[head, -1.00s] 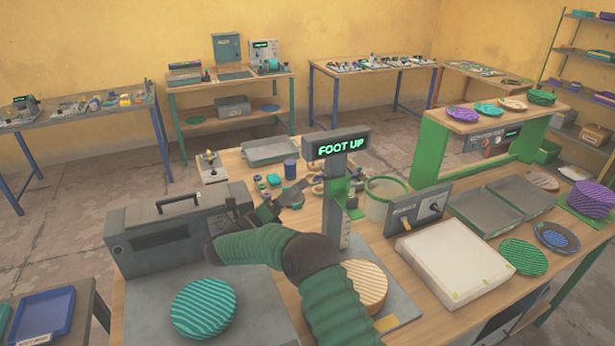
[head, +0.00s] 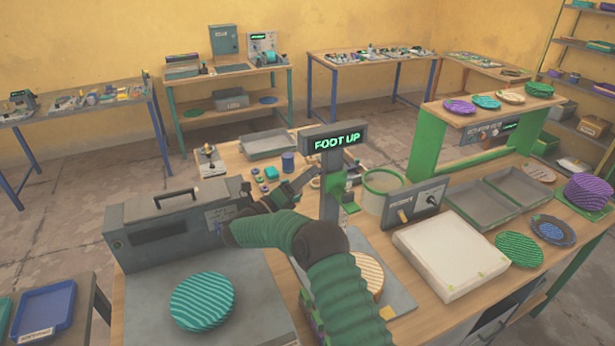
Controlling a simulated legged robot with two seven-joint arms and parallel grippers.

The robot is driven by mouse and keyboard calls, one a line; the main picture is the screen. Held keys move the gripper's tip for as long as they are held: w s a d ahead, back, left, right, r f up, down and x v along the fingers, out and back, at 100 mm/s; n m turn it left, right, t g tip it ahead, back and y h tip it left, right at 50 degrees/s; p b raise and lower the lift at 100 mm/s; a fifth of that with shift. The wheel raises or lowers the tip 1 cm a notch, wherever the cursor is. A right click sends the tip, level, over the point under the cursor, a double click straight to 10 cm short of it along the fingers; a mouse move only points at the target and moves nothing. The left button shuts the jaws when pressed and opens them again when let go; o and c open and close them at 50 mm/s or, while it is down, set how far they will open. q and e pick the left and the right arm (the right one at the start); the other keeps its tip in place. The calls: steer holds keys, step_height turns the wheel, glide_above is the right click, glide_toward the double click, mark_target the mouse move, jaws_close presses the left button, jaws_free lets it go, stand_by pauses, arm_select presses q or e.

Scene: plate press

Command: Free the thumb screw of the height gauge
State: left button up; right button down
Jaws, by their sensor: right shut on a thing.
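The height gauge is a grey post (head: 329,207) with a lit sign (head: 337,141) reading "FOOT UP" on top and a green carriage (head: 338,186) on the post. A round, striped tan plate (head: 371,276) lies on its base, partly behind my right arm. My right gripper (head: 309,181) reaches from the left to the post, at carriage height. Its jaws are shut at the carriage's left side, where the thumb screw is; the screw itself is hidden by the jaws and too small to make out. My left gripper is not in view.
A grey box with a handle (head: 166,238) stands left of the gauge, behind a teal striped disc (head: 203,301). A white slab (head: 450,255) lies in front of the panel.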

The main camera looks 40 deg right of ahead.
steer(key=shift+s+d+r+n, duration=0.1)
steer(key=shift+d+r+n, duration=0.1)
steer(key=shift+n, duration=0.1)
steer(key=shift+w+d+r+n+g+y+p, duration=0.15)
steer(key=shift+n+g+y+p, duration=0.5)
steer(key=shift+n+y+p, duration=1.95)
steer(key=shift+r+n+g+p, duration=0.1)
steer(key=shift+n+g+p, duration=1.05)
steer(key=shift+n, duration=3.2)
steer(key=shift+w+d+r+n+g+y+p, duration=0.15)
steer(key=shift+n+y+p, duration=1.15)
steer(key=shift+n+p, duration=1.65)
steer(key=shift+a+r+n+b, duration=0.1)
steer(key=shift+n+b, duration=0.5)
steer(key=shift+n, duration=0.1)
